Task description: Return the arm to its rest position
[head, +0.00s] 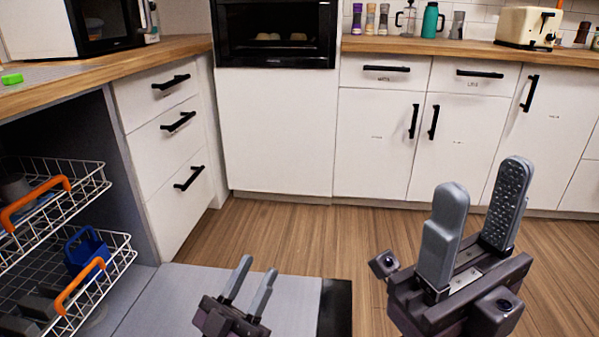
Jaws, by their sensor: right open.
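My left gripper (259,265) is at the bottom centre of the head view, above the grey lowered dishwasher door (180,298). Its two thin grey fingers stand apart with nothing between them. My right gripper (484,176) is at the lower right, closer to the camera, over the wooden floor. Its two thick grey fingers point up and are spread apart, and the gap is empty. One finger shows a dotted inner pad. Neither gripper touches anything that I can see. Most of both arms is out of the picture.
The open dishwasher at left has pulled-out wire racks (108,187) with orange handles and a blue basket (86,252). A teal bottle (430,20) and toaster (527,27) stand on the counter. The floor between is clear.

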